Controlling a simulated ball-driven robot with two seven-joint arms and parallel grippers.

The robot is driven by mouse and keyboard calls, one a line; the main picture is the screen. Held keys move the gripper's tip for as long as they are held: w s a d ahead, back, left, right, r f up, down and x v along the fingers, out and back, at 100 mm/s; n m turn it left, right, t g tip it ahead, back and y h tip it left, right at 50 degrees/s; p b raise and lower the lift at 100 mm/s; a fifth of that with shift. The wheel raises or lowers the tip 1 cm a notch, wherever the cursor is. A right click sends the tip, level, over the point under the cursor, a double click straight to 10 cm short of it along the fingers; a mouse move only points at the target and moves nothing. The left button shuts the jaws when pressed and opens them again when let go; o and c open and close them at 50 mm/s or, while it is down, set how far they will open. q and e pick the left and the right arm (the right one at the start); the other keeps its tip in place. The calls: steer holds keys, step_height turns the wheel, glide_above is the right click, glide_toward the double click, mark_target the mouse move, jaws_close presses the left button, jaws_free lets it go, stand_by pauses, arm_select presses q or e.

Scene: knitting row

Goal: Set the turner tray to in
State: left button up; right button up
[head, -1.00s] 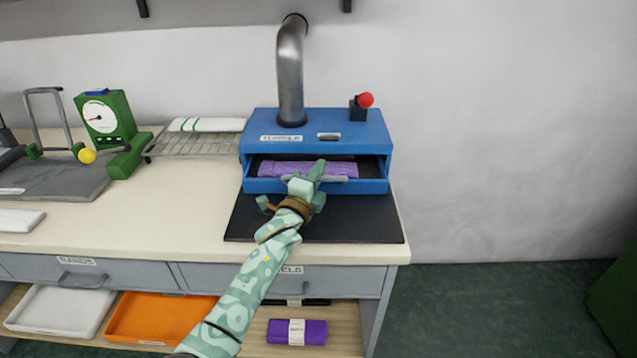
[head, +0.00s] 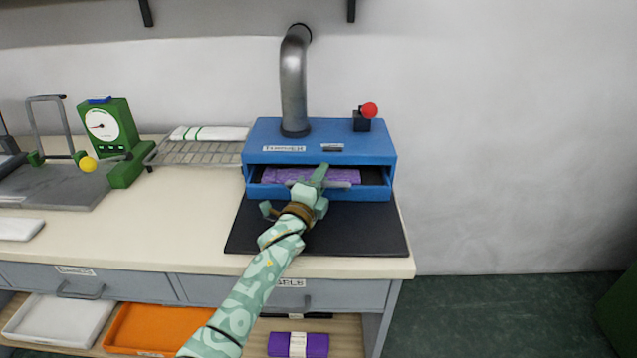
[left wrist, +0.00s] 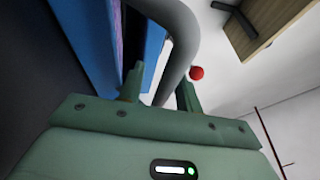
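The turner (head: 268,137) is a blue metal box at the back right of the bench, with a metal pipe rising from its top. Its tray (head: 270,191) is a blue drawer, partly out at the front, with a purple rolled cloth (head: 285,175) in it. A grey bar handle (head: 342,185) runs along the tray front. My left gripper (head: 318,177) is at the middle of this handle and hides part of it. In the left wrist view its two fingers (left wrist: 160,88) stand apart, with no handle clearly visible between them. My right gripper is not in view.
A red-knobbed lever (head: 369,111) stands on the turner's right side. A black mat (head: 355,230) lies under and before it. A wire rack (head: 190,153) with a white roll and a green dial scale (head: 101,125) stand to the left. The bench front is clear.

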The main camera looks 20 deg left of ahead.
arm_select(q)
steer(key=p+v, duration=0.4)
steer(key=v, duration=1.1)
steer(key=shift+s, duration=0.1)
steer(key=shift+s+a+f, duration=0.1)
steer(key=shift+s+f, duration=0.05)
steer(key=shift+s, duration=0.4)
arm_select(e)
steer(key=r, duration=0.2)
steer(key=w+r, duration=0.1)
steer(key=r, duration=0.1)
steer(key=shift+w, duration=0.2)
arm_select(q)
steer(key=shift+w, duration=0.15)
steer(key=shift+c, duration=0.4)
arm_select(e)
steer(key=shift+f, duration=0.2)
